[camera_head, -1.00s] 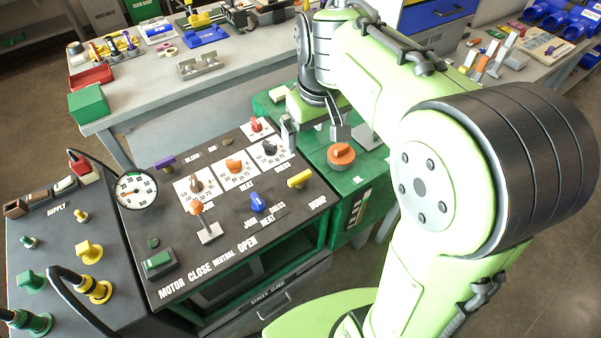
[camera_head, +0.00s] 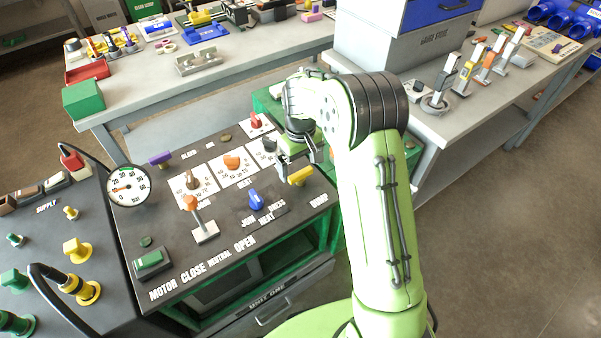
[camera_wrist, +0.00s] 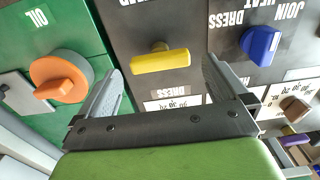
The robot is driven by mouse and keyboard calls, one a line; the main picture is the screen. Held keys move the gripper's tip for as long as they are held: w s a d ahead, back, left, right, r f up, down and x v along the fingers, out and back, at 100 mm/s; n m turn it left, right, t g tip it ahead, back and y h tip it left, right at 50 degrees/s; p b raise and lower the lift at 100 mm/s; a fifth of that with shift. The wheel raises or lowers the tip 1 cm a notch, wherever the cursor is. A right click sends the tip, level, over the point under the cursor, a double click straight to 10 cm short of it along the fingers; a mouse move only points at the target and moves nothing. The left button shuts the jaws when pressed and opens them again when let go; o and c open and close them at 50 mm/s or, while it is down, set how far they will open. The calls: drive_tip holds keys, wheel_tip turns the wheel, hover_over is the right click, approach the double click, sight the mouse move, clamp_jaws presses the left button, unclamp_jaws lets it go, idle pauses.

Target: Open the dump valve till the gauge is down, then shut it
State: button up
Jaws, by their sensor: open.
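The dump valve is a yellow bar handle (camera_head: 301,176) at the right of the black panel, beside the DUMP lettering. In the wrist view the yellow handle (camera_wrist: 160,60) lies crosswise ahead of my gripper, between the lines of its two fingers. My gripper (camera_wrist: 164,68) is open and empty, with its fingers apart; I cannot tell how far it stands above the handle. In the head view my gripper (camera_head: 286,163) hangs just left of and behind the handle. The round white gauge (camera_head: 128,186) stands at the panel's left; its red needle points left, its reading too small to tell.
A blue knob (camera_wrist: 262,42) and an orange knob (camera_wrist: 60,78) on the green OIL box flank the handle. An orange-topped lever (camera_head: 194,205) and a purple handle (camera_head: 160,159) stand farther left. A grey bench (camera_head: 235,90) is behind the panel.

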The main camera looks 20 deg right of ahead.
sight(301, 178)
wheel_tip(301, 178, down, 2)
drive_tip(key=shift+f, duration=0.25)
drive_tip(key=shift+r, duration=0.1)
drive_tip(key=c, duration=1)
drive_tip(key=shift+o, duration=0.2)
